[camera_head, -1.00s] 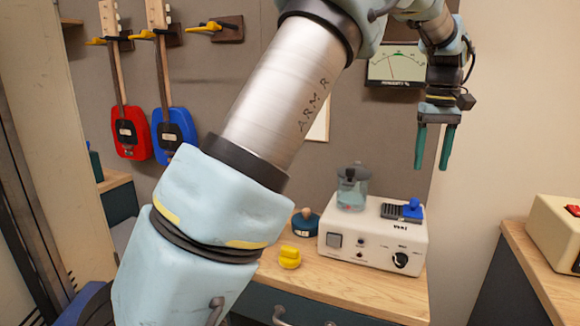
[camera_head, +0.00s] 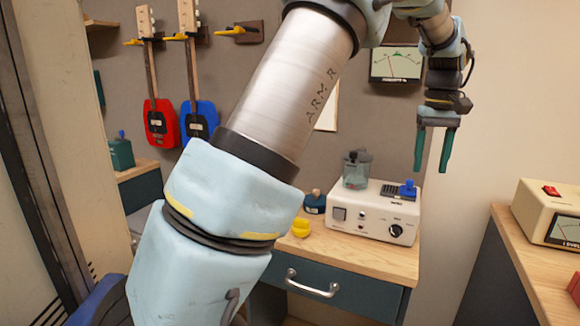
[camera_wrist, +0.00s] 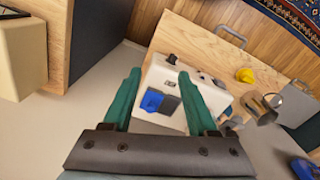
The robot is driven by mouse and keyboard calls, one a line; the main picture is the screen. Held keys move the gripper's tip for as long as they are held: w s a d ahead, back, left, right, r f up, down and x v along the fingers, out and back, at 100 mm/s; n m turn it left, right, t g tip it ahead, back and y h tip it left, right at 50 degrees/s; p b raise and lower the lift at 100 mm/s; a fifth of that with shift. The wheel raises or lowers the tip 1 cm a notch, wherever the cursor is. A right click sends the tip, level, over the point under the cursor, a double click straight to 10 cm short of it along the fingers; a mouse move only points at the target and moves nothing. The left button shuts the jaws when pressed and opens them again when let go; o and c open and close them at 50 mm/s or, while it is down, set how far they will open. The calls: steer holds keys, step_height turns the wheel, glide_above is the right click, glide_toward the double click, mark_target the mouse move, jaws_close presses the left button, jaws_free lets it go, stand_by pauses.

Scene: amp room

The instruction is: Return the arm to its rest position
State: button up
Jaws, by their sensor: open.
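My gripper (camera_head: 434,150) is at the upper right of the head view, with its two green fingers pointing down. The fingers are apart and nothing is between them. It hangs in the air above and to the right of the white amp box on the wooden counter. In the wrist view my gripper (camera_wrist: 150,85) shows both green fingers spread, with the white box beyond and below them. My arm crosses the middle of the head view, raised and bent, and hides part of the wall and counter.
The white box (camera_head: 352,222) bears a clear jar (camera_head: 356,170) and a blue item (camera_head: 407,189). A yellow object (camera_head: 301,227) sits beside it. A second counter (camera_head: 515,250) with a cream meter box (camera_head: 535,207) stands right. Red (camera_head: 160,122) and blue (camera_head: 201,120) guitars hang behind.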

steer(key=w+a+f, duration=0.1)
steer(key=a+f, duration=0.2)
steer(key=a, duration=0.7)
steer(key=w+a+f, duration=0.1)
steer(key=a+f, duration=0.2)
steer(key=a, duration=0.8)
steer(key=s+a+f, duration=0.3)
steer(key=s+a, duration=0.3)
steer(key=a, duration=0.2)
steer(key=s+a+f+t, duration=0.1)
steer(key=s+a+f, duration=0.3)
steer(key=a, duration=0.5)
steer(key=shift+s+a+f+t, duration=0.15)
steer(key=shift+s+t, duration=0.15)
steer(key=shift+s, duration=0.6)
steer(key=shift+o, duration=0.2)
